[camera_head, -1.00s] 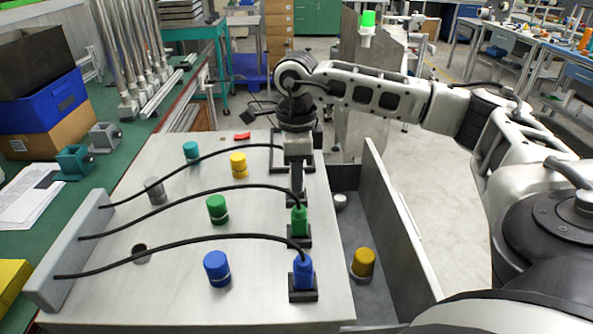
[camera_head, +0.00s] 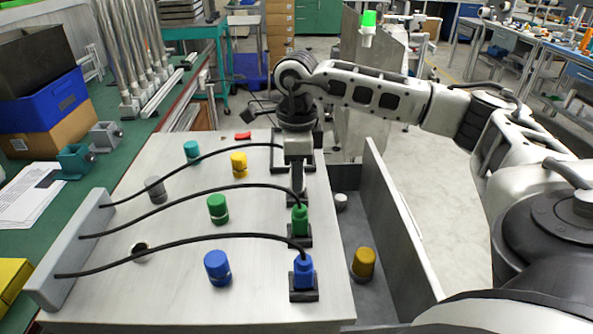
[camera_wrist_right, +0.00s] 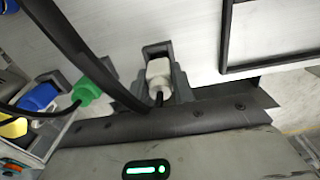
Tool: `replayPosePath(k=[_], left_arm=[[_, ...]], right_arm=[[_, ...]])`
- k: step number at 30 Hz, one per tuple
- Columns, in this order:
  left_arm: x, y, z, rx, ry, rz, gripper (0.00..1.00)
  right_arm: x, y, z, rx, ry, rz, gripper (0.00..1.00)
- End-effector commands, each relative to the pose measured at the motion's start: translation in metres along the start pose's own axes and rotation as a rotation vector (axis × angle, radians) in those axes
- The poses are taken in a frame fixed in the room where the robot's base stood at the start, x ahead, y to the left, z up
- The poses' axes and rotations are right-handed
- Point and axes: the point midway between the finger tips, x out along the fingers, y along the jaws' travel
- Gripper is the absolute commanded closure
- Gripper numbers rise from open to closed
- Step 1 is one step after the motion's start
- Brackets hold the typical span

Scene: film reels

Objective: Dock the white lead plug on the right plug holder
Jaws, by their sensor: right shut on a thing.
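The white lead plug (camera_wrist_right: 158,70) shows in the right wrist view, with its dark cable leaving its near end. My right gripper (camera_head: 298,182) points down at the right side of the pale board, just beyond the green plug (camera_head: 300,218). It is shut on the white plug, with the grey fingers on either side of it. A dark holder (camera_wrist_right: 157,48) shows at the plug's far end; I cannot tell whether the plug is fully seated. In the head view my gripper hides the plug. My left gripper is not in view.
A blue plug (camera_head: 303,270) stands in a black holder nearest me. Black cables arch from a grey block (camera_head: 75,255) across the board (camera_head: 180,300). Several coloured knobs stand between. A grey tray with a yellow cap (camera_head: 363,263) lies along the board's right edge.

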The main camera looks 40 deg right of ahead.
Motion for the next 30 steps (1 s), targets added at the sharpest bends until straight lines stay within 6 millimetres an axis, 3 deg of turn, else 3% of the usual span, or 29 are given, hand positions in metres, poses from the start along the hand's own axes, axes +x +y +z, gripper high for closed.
replayPosePath(k=[22, 23, 24, 30], left_arm=[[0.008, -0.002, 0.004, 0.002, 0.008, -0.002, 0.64], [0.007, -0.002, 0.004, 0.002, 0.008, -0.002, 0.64], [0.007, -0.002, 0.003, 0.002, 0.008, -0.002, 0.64], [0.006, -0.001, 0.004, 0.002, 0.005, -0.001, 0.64]], right_arm=[[0.012, 0.000, 0.001, 0.000, -0.002, -0.001, 0.98], [0.011, 0.000, 0.001, 0.000, -0.002, -0.001, 0.70], [0.011, 0.000, 0.001, 0.000, -0.002, -0.001, 0.66], [0.011, 0.000, 0.000, -0.001, -0.001, 0.000, 0.66]])
